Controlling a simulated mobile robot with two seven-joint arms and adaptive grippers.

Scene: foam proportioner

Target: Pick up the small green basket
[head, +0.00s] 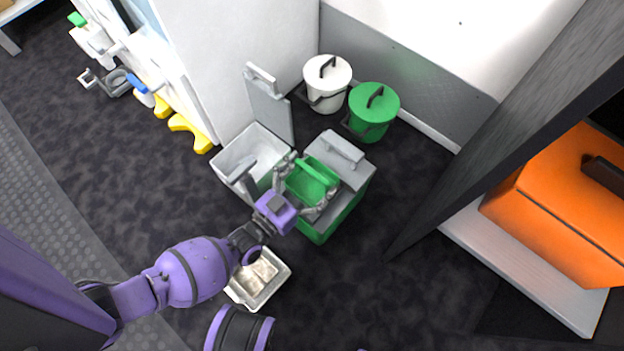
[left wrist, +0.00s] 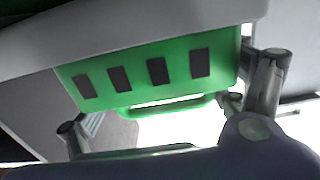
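The small green basket (head: 318,178), with a green handle, sits on the grey lid of a green bin (head: 325,225). In the left wrist view the basket (left wrist: 150,72) shows its side with several dark slots, and its handle below. My left gripper (head: 308,184) is at the basket, one finger on each side of it. The fingers are spread wide; whether they touch the basket I cannot tell. They also show in the left wrist view (left wrist: 165,105), left and right of the basket. My right gripper is not in view.
A grey-white bin (head: 232,158) with its lid raised stands left of the green bin. White (head: 327,92) and green (head: 372,118) lidded buckets stand behind. A shallow cream tray (head: 262,280) lies on the floor in front. A dark post (head: 480,135) and an orange case (head: 560,215) are right.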

